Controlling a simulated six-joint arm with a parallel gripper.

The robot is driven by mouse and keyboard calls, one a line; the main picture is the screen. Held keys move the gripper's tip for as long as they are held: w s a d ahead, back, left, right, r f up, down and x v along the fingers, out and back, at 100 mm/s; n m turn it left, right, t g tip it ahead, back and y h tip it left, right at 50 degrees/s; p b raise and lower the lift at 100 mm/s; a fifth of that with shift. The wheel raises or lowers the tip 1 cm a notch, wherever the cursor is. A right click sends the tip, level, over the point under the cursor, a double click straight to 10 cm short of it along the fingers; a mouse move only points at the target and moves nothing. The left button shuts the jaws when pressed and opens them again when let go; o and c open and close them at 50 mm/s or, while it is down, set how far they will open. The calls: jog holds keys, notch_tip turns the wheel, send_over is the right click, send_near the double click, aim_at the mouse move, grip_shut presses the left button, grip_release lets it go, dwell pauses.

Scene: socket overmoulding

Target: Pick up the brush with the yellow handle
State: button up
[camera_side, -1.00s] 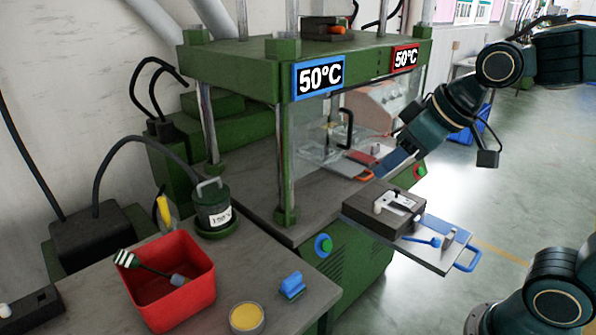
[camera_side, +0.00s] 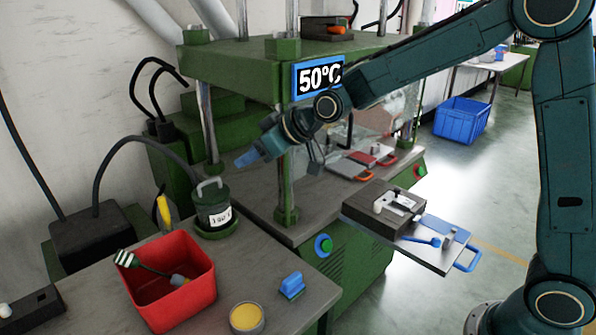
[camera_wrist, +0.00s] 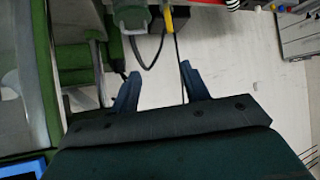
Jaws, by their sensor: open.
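The brush with the yellow handle (camera_side: 163,209) stands near upright behind the red bin, left of the green canister. Its lower part is hard to make out. In the wrist view, its yellow handle (camera_wrist: 219,8) shows at the top edge, beyond the fingers. My gripper (camera_side: 243,159) is in front of the press, above and to the right of the brush, pointing left and slightly down. In the wrist view, my gripper (camera_wrist: 157,88) has its two fingers apart with nothing between them.
A red bin (camera_side: 196,262) holds a brush with a green striped handle. The green canister (camera_side: 213,210) stands close right of the yellow handle. A blue block (camera_side: 291,285) and a yellow-topped tin (camera_side: 246,317) are at the bench front. Press columns (camera_side: 285,165) are near my arm.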

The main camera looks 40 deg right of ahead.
jog(key=w+a+f+t+y, duration=0.1)
jog(key=w+a+f, duration=0.2)
jog(key=w+f, duration=0.3)
jog(key=w+a+f+t+y, duration=0.1)
jog(key=w+a+f, duration=0.2)
jog(key=w+f, duration=0.2)
notch_tip(320, 180, down, 2)
jog(key=shift+w+a+f+n, duration=0.25)
jog(key=shift+w+n, duration=0.1)
jog(key=shift+n, duration=0.05)
jog(key=shift+w, duration=0.1)
send_near(166, 206)
jog(key=shift+x, duration=1.75)
jog(key=shift+w+r, duration=0.1)
jog(key=shift+x, duration=2.5)
jog(key=shift+c, duration=0.3)
